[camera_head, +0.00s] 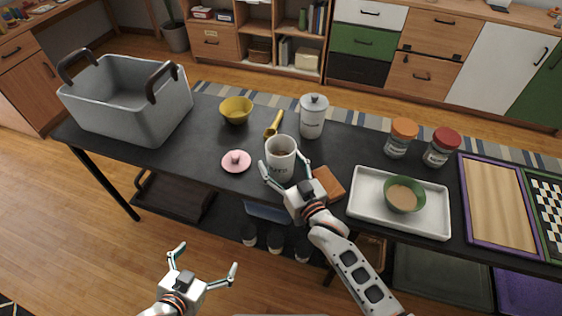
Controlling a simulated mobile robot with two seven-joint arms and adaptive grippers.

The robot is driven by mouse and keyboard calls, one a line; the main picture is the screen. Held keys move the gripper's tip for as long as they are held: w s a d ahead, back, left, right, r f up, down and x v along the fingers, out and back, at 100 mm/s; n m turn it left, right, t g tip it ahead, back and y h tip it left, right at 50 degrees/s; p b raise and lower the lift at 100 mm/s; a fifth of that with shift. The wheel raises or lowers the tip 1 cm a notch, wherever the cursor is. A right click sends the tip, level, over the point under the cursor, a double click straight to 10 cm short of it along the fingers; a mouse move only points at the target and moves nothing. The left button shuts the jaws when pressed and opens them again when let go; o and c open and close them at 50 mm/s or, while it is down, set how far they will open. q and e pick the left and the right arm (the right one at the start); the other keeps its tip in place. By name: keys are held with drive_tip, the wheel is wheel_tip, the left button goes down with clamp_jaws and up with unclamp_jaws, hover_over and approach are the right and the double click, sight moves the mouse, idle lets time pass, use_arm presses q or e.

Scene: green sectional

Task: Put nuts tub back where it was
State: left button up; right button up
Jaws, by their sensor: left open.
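A white open tub (281,154) with brown contents stands in the middle of the dark table; its dark lettering is too small to read surely, but it looks like the nuts tub. My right gripper (283,163) is at the tub's near side, one finger on each side of it. I cannot tell whether the fingers press on it or whether its base is off the table. A pink lid with a knob (236,161) lies to its left. My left gripper (208,258) is open and empty, low in front of the table over the floor.
A yellow bowl (236,109), yellow scoop (273,124) and lidded white canister (313,117) stand behind the tub. A grey basket (128,108) is at left. A brown block (329,184), white tray (362,204) with green bowl (404,197), and two jars (401,138) are right.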

drive_tip(key=shift+r, duration=0.1)
drive_tip(key=shift+s, duration=0.1)
use_arm(q)
drive_tip(key=shift+r+p, duration=0.2)
drive_tip(key=shift+p, duration=0.15)
use_arm(e)
drive_tip(key=v, duration=1.1)
drive_tip(key=shift+s+d+r, duration=0.1)
drive_tip(key=shift+s+d, duration=0.1)
drive_tip(key=shift+s, duration=0.15)
use_arm(q)
drive_tip(key=shift+r, duration=0.1)
